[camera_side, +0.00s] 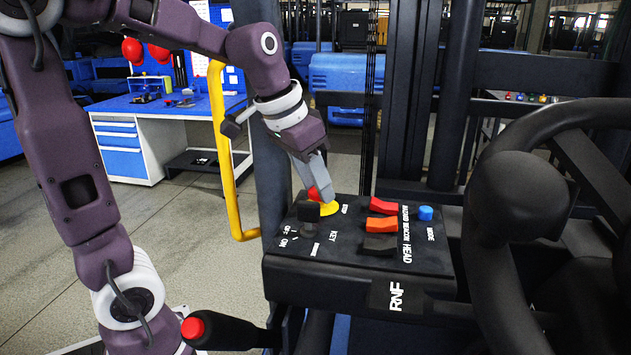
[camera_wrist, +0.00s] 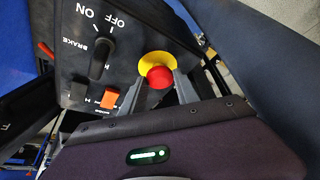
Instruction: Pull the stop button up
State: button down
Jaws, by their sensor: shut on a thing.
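The stop button is a red mushroom head on a yellow round base, on the black control panel (camera_side: 340,268). In the side view the red head (camera_side: 314,194) shows beside my gripper's fingers, with the yellow base (camera_side: 329,209) below. My gripper (camera_side: 318,190) reaches down from the upper left, its grey fingers at the button. In the wrist view the red head (camera_wrist: 160,77) sits between the two fingertips (camera_wrist: 159,85), with the yellow base behind it. The fingers are shut on the red head. The exact contact is partly hidden in the side view.
A black key knob (camera_side: 308,211) stands close to the button. Red, orange and black rocker switches (camera_side: 382,225) and a blue button (camera_side: 425,213) are to the right. A steering wheel (camera_side: 500,200) fills the right side. A lever with a red top (camera_side: 193,328) is at lower left.

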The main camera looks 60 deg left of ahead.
jog(key=shift+r, duration=1.05)
jog(key=c, duration=0.9)
grip_release()
jog(key=v, duration=0.7)
jog(key=shift+s, duration=0.1)
jog(key=s+d+f, duration=0.3)
jog(key=s+f, duration=0.2)
jog(key=s, duration=0.2)
jog(key=s+d+f+t, duration=0.1)
jog(key=s+d+f, duration=0.3)
jog(key=s+f, duration=0.1)
jog(key=shift+s+d+f, duration=0.2)
jog(key=shift+s+d, duration=0.05)
jog(key=shift+s, duration=0.65)
